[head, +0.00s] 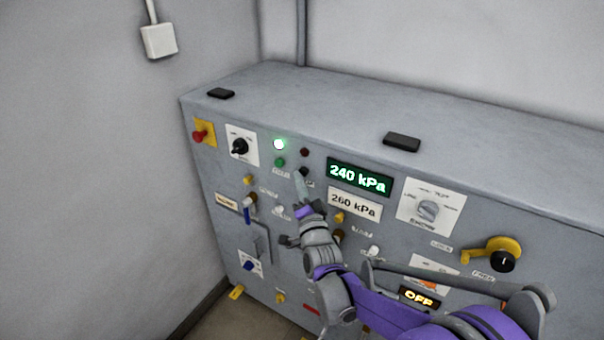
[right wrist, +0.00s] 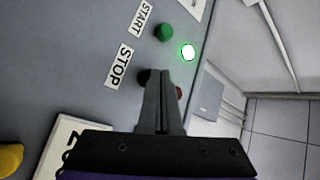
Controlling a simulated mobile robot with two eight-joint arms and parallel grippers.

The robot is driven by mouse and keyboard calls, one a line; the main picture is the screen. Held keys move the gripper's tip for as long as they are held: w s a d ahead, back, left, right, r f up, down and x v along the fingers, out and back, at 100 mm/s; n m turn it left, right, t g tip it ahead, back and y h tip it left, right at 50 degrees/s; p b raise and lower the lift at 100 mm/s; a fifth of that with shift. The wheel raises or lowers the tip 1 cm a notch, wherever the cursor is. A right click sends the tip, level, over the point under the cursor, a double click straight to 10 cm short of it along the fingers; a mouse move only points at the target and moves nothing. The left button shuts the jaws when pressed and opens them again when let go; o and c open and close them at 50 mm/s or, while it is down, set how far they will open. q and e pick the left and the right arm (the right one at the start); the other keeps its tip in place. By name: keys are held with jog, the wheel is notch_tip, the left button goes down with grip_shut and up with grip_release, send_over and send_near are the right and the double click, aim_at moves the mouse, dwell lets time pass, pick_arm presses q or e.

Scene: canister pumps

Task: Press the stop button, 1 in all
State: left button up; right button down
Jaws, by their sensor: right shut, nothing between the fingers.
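The black stop button (head: 304,171) is on the front of the grey cabinet, below a dark red lamp (head: 304,152) and right of the green start button (head: 280,162). In the right wrist view the stop button (right wrist: 143,76) shows beside the STOP label (right wrist: 119,66), partly hidden by my fingers. My right gripper (head: 298,176) is shut and empty, its tips at the button; it also shows in the right wrist view (right wrist: 158,73). I cannot tell whether the tips touch the button. My left gripper is not in view.
A lit lamp (head: 279,144) glows above the start button. A green display (head: 359,178) reads 240 kPa, with a 260 kPa plate (head: 354,204) below. A red knob (head: 199,136), a black rotary switch (head: 239,147) and a yellow lever (head: 490,251) stick out. Another display (head: 419,298) reads OFF.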

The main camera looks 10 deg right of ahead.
jog(key=shift+w+d, duration=0.3)
dwell(0.4)
jog(key=shift+s+a, duration=0.7)
jog(key=shift+s+a+b, duration=0.35)
jog(key=shift+s+a, duration=1.4)
